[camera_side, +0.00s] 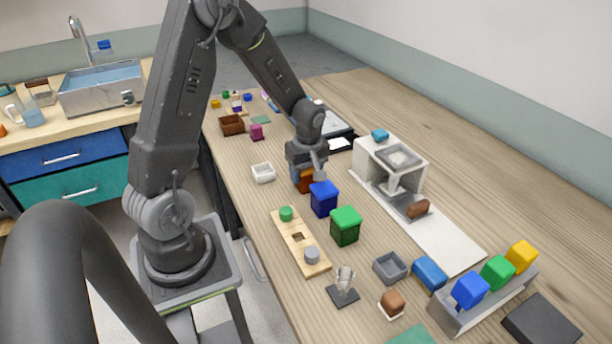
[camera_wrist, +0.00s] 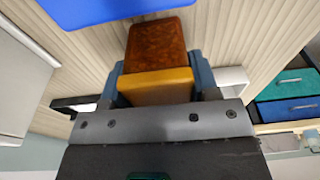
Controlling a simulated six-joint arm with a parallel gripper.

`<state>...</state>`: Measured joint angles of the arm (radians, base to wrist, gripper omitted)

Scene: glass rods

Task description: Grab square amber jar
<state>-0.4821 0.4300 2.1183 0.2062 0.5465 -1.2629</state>
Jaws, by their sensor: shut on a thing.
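The square amber jar (camera_side: 305,185) stands on the wooden bench in the side view, just left of the blue jar. It has a brown-amber body (camera_wrist: 156,45) and an orange-yellow lid (camera_wrist: 155,86) in the wrist view. My gripper (camera_side: 308,172) is above it, pointing down, with its fingers around the jar. In the wrist view my gripper (camera_wrist: 158,78) has one blue-grey finger on each side of the lid, shut on the jar. In the side view the gripper hides the jar's upper part. I cannot tell if its base touches the bench.
The blue jar (camera_side: 323,199) stands close beside the amber jar, and the green jar (camera_side: 345,227) is nearer the camera. A wooden holder (camera_side: 300,246), a white open box (camera_side: 263,172) and a white device (camera_side: 392,165) are nearby. Bare bench lies at upper right.

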